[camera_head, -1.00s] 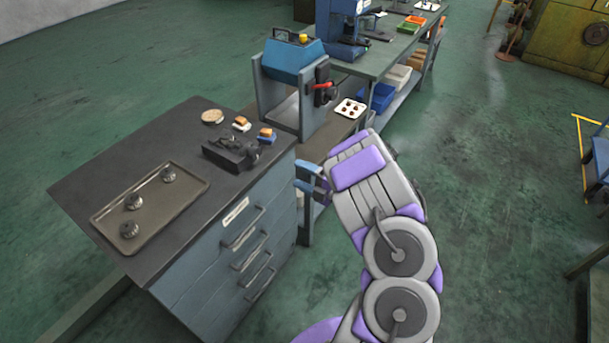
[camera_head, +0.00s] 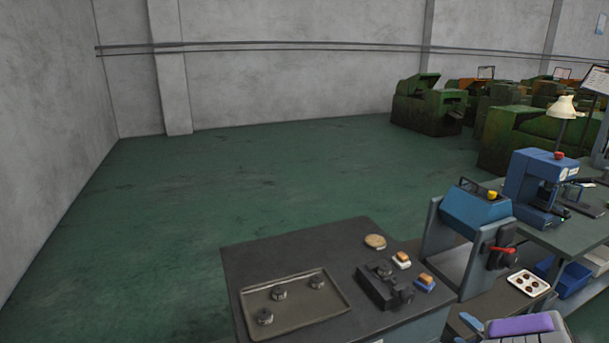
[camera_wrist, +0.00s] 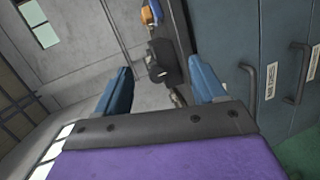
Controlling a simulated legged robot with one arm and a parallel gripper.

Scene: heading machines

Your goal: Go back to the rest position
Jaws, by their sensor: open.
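My gripper (camera_wrist: 162,86) is open and empty in the wrist view. Its two blue fingers stand apart, with a drawer cabinet front (camera_wrist: 232,45) close on the right. In the head view my gripper (camera_head: 470,325) shows only in part at the bottom edge, right of the dark-topped workbench (camera_head: 290,252). My grey and purple wrist is cut off by the frame there. Nothing is between the fingers.
On the workbench are a tray (camera_head: 325,312) with 3 round metal parts, a black vise (camera_head: 385,288) and small blocks. A blue machine (camera_head: 475,210) stands right of it. Green machines (camera_head: 428,105) stand far back. The floor (camera_head: 240,185) behind the bench is clear.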

